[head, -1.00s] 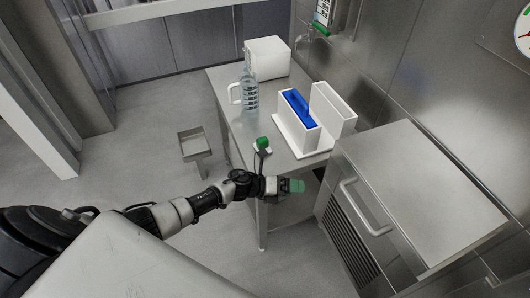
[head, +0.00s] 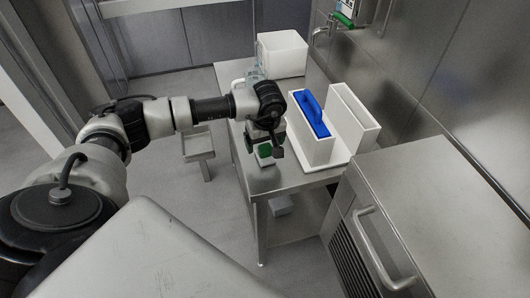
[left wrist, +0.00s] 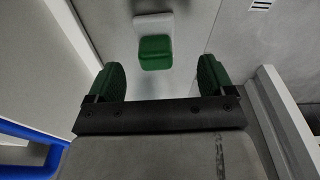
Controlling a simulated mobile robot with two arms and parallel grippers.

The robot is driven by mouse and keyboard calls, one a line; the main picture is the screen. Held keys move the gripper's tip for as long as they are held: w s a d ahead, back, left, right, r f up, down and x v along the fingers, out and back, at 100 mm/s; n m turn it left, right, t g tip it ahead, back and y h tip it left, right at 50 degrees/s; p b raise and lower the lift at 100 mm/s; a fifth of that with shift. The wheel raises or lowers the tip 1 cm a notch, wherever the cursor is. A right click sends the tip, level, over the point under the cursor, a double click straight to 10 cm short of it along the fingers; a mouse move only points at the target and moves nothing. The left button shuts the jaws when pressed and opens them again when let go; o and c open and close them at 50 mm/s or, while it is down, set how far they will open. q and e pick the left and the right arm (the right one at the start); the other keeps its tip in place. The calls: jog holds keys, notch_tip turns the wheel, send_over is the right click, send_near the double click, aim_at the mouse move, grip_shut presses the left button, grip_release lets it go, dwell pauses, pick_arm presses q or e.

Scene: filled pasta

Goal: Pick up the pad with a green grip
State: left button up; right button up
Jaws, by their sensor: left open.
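The pad with a green grip (head: 265,151) rests on the steel table near its front edge, its white base showing below the green. It also shows in the left wrist view (left wrist: 155,52), lying ahead of the fingers and between their lines. My left gripper (head: 264,138) points down above the pad, close to it. In the left wrist view its two green-padded fingers (left wrist: 158,78) are spread apart with nothing between them. In the head view the wrist and fingers partly cover the pad. My right gripper is not in view.
Right of the pad, a white holder (head: 318,150) contains a blue-handled pad (head: 313,112), with a white upright slab beside it. A white box (head: 282,54) stands at the back. A steel cabinet (head: 430,190) stands at right.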

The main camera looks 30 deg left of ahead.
aim_at(265, 146)
pick_arm(q)
jog(key=shift+w+a+f, duration=0.1)
jog(key=shift+w+f, duration=0.1)
jog(key=shift+f, duration=0.35)
jog(key=shift+w+f, duration=0.15)
jog(key=shift+f, duration=0.4)
notch_tip(265, 146, down, 2)
jog(key=shift+w+a+f, duration=0.1)
jog(key=shift+a+f, duration=0.05)
jog(key=shift+f, duration=0.05)
jog(key=shift+w+a+f, duration=0.1)
jog(key=shift+w+f, duration=0.05)
jog(key=shift+f, duration=0.35)
jog(key=shift+r, duration=0.1)
jog(key=c, duration=1)
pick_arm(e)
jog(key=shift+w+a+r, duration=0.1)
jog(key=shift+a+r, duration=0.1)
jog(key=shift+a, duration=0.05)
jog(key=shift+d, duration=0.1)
pick_arm(q)
jog(key=shift+r, duration=0.3)
notch_tip(265, 146, up, 9)
jog(key=shift+r, duration=0.2)
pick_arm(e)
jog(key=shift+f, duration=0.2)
